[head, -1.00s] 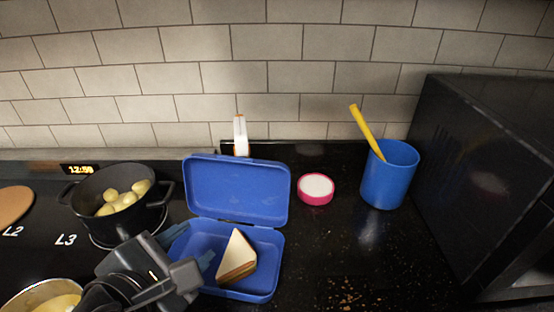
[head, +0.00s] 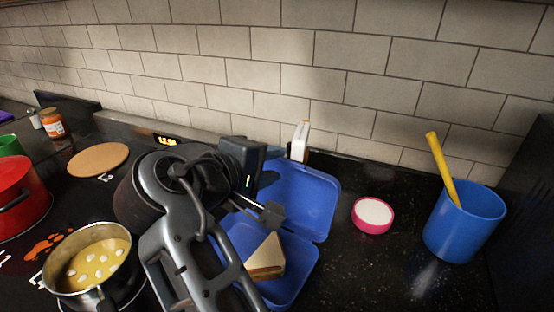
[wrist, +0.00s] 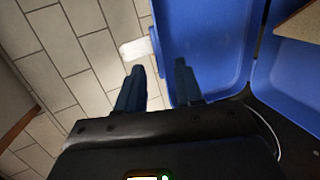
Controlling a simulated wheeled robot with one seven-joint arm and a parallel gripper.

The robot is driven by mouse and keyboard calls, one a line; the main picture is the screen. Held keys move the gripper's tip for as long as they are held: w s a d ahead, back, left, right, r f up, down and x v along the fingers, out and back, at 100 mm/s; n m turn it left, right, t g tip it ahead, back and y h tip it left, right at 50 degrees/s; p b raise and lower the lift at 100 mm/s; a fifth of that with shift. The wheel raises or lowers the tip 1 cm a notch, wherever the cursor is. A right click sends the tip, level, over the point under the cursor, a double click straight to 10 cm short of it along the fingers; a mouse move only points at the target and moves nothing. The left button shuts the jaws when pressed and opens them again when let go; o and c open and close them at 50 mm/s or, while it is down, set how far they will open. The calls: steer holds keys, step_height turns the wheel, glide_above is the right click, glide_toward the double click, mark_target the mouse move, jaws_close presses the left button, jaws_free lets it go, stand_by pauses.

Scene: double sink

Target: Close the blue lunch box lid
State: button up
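The blue lunch box (head: 302,262) stands on the black counter with a sandwich wedge (head: 267,258) inside. Its lid (head: 308,200) is open, tilted back toward the wall. My gripper (wrist: 158,85) is at the lid's left side, partly hidden behind my arm in the head view. In the wrist view its two dark blue fingers are apart with nothing clearly between them. The right finger is close to the edge of the lid (wrist: 205,45); I cannot tell whether they touch.
A pink round dish (head: 372,215) and a blue cup (head: 465,225) with a yellow handle stand to the right. A white upright object (head: 299,142) is behind the lid. A pot of yellow food (head: 95,265) and a red pot (head: 22,195) are at left.

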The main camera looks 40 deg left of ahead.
steer(key=shift+x, duration=0.85)
steer(key=shift+c, duration=0.3)
jaws_close()
steer(key=shift+f, duration=0.1)
stand_by(0.4)
